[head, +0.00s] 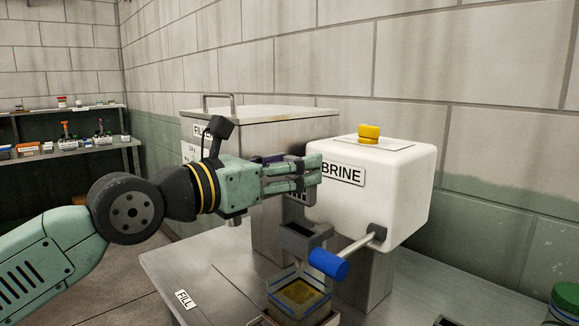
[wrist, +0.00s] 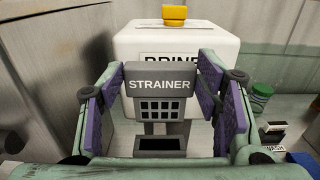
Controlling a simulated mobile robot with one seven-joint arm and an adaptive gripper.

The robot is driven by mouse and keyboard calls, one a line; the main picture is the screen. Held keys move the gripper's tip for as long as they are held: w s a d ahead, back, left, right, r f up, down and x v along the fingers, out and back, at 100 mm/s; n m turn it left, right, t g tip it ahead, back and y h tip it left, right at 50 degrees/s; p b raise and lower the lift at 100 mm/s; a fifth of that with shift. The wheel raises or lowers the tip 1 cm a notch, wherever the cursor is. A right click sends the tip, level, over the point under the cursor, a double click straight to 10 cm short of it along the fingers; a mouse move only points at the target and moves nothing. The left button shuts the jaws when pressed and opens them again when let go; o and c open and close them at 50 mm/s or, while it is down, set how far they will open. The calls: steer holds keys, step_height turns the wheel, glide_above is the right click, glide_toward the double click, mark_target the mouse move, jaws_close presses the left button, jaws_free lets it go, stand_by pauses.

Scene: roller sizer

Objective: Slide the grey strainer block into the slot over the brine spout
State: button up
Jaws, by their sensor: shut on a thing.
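My gripper (head: 312,177) is shut on the grey strainer block (head: 297,198), in front of the white BRINE tank (head: 412,205). In the wrist view the strainer block (wrist: 160,88) sits between the purple finger pads, upright, with its STRAINER label and grid of holes facing the camera. The grey slot housing (head: 306,238) of the spout is below the block in the head view. Its dark rectangular opening (wrist: 160,145) shows below the block in the wrist view. The block appears apart from the slot and above it. The fingers hide part of the block in the head view.
A blue-handled lever (head: 328,263) sticks out beside the slot. A clear square container (head: 300,294) with yellowish contents stands below the spout. A metal FILL cabinet (head: 290,125) stands behind my gripper. A green-lidded jar (head: 566,302) stands at the right.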

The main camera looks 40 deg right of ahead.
step_height(320, 180, down, 4)
steer(key=b, duration=0.3)
steer(key=shift+r, duration=0.1)
steer(key=shift+b, duration=1.1)
stand_by(1.5)
steer(key=shift+f+b, duration=2.6)
steer(key=shift+f, duration=0.05)
steer(key=o, duration=1.2)
steer(key=shift+r, duration=0.1)
steer(key=a, duration=0.8)
steer(key=s+a, duration=0.1)
steer(key=a, duration=0.3)
